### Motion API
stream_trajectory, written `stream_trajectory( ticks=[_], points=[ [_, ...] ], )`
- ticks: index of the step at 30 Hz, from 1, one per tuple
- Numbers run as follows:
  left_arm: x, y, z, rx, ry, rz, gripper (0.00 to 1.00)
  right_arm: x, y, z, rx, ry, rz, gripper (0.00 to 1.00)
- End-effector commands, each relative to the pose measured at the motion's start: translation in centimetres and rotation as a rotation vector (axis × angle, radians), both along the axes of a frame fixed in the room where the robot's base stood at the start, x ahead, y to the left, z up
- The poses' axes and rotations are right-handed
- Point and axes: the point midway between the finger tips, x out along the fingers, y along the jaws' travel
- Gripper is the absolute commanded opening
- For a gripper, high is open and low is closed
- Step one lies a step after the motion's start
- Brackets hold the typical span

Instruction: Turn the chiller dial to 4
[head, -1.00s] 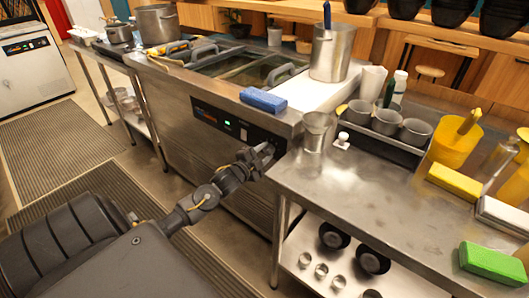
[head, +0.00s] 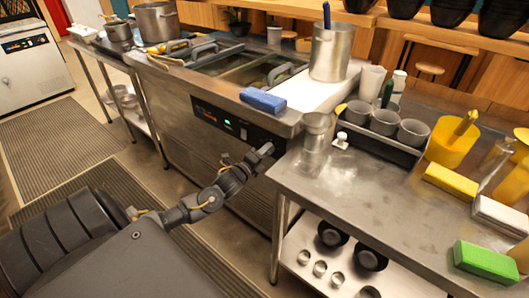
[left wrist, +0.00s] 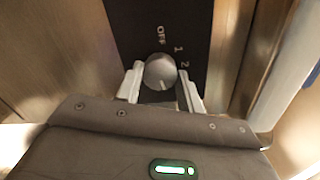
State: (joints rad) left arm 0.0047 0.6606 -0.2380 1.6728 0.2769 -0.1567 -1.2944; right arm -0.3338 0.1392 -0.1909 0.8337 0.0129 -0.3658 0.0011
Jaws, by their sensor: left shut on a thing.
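The chiller (head: 180,105) is the steel unit with a dark control panel (head: 225,122) and a green light on its front. Its round grey dial (left wrist: 160,71) shows in the left wrist view, with the marks OFF, 1 and 2 readable around its upper right side; other marks are not visible. My left gripper (head: 264,152) is at the right end of the panel and hides the dial in the head view. In the left wrist view its two fingers stand on either side of the dial, shut on it. My right gripper is not in view.
A steel table (head: 330,185) with a metal cup (head: 317,132) and a tray of tins (head: 380,128) stands close to the right of my left gripper. A blue sponge (head: 263,100) lies on the chiller's top edge. The floor in front of the chiller is open.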

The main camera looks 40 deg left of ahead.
Motion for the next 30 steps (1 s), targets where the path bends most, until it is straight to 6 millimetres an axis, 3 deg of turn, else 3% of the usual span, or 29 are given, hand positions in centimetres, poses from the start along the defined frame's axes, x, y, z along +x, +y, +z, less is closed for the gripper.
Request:
stream_trajectory(
  ticks=[23,24,28,30],
  points=[
    [0.02,-0.04,0.02,0.098,0.002,0.0,0.14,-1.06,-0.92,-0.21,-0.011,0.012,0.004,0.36],
    [0.02,-0.03,0.02,0.098,0.002,0.0,0.41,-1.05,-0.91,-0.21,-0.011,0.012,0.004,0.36],
    [0.01,-0.01,0.02,0.098,0.002,0.0,0.58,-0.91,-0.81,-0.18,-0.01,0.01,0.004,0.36],
    [-0.01,0.01,0.01,0.097,0.001,0.0,0.59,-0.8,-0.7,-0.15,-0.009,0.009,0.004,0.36]
  ],
)
